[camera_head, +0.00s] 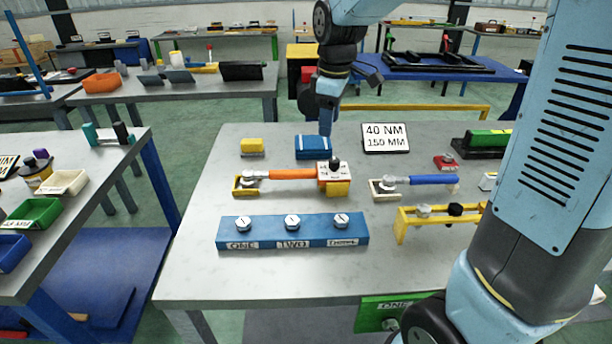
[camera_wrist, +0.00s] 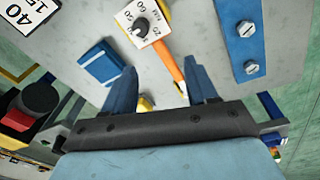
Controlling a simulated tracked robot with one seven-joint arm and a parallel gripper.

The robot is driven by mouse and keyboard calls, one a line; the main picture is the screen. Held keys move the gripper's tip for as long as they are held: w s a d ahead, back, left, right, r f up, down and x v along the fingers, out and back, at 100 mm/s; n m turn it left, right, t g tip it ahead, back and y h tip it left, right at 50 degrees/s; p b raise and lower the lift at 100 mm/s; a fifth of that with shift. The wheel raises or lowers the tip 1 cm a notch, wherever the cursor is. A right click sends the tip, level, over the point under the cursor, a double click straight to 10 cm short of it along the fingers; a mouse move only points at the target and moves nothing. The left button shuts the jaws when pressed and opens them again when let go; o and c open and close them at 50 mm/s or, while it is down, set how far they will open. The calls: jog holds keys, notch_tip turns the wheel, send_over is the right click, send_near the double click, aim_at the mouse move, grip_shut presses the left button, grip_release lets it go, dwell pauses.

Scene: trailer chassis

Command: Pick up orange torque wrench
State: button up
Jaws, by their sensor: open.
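The orange torque wrench (camera_head: 293,174) lies on the grey table, running left to right. Its left end rests at a yellow holder (camera_head: 245,186), and a white dial box with a black knob (camera_head: 334,171) sits at its right end. In the wrist view, the orange handle (camera_wrist: 171,66) shows beyond and between the two blue fingers, partly hidden low down. My gripper (camera_head: 327,126) is above the table, behind the wrench in the head view. In the wrist view, my gripper (camera_wrist: 163,82) is open with nothing between its fingers.
A blue block with several bolts (camera_head: 292,232) lies in front of the wrench. A small blue box (camera_head: 313,147) and a yellow box (camera_head: 252,146) stand behind it. A blue-handled wrench (camera_head: 432,180), a yellow rack (camera_head: 438,218) and a 40 NM sign (camera_head: 386,138) are to the right.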

aim_at(303, 171)
jog(key=w+a+f+n, duration=0.1)
jog(key=a+f, duration=0.1)
jog(key=f, duration=0.2)
jog(key=w+a+f+n, duration=0.1)
jog(key=w+a+f, duration=0.1)
jog(key=f, duration=0.3)
jog(key=w+a+f+n+g, duration=0.1)
jog(key=a+f+n, duration=0.1)
jog(key=f, duration=0.3)
jog(key=shift+w+f, duration=0.2)
jog(key=shift+w, duration=0.1)
jog(key=shift+s+d+f, duration=0.15)
jog(key=shift+f, duration=2.6)
jog(key=shift+r, duration=0.1)
grip_shut()
